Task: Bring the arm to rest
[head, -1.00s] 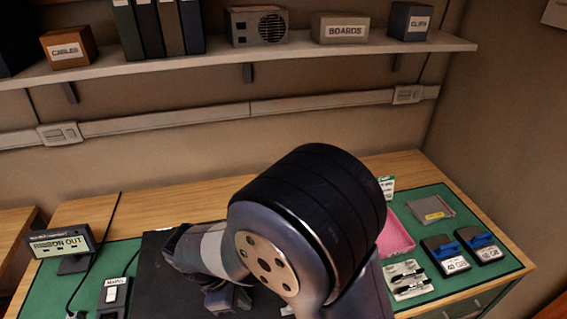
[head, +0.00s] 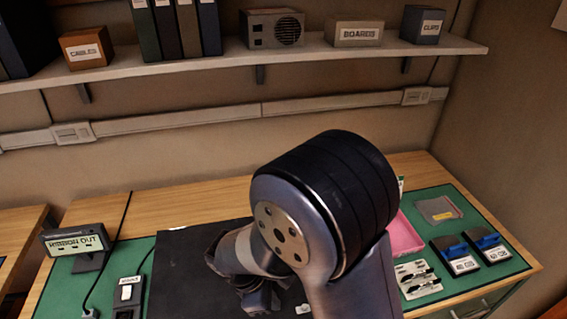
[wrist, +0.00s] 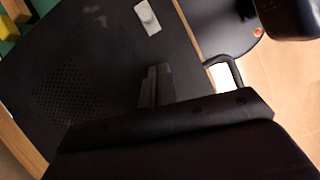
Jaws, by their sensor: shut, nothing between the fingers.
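My arm rises in the middle of the head view, its large dark joint in front of the bench. My gripper (wrist: 155,85) shows in the wrist view with its fingers together and nothing between them. It is over a black panel (wrist: 90,60) with a patch of small holes. In the head view the black panel (head: 190,262) lies on the bench, partly behind my arm. The fingertips are hidden or too small to tell in the head view.
A sign (head: 76,243) reading "RIBBON OUT" and a switch box (head: 130,292) stand at the left. At the right are a pink tray (head: 404,240), a tool card (head: 416,279) and two labelled black boxes (head: 455,254) (head: 487,246). A shelf (head: 300,57) runs above.

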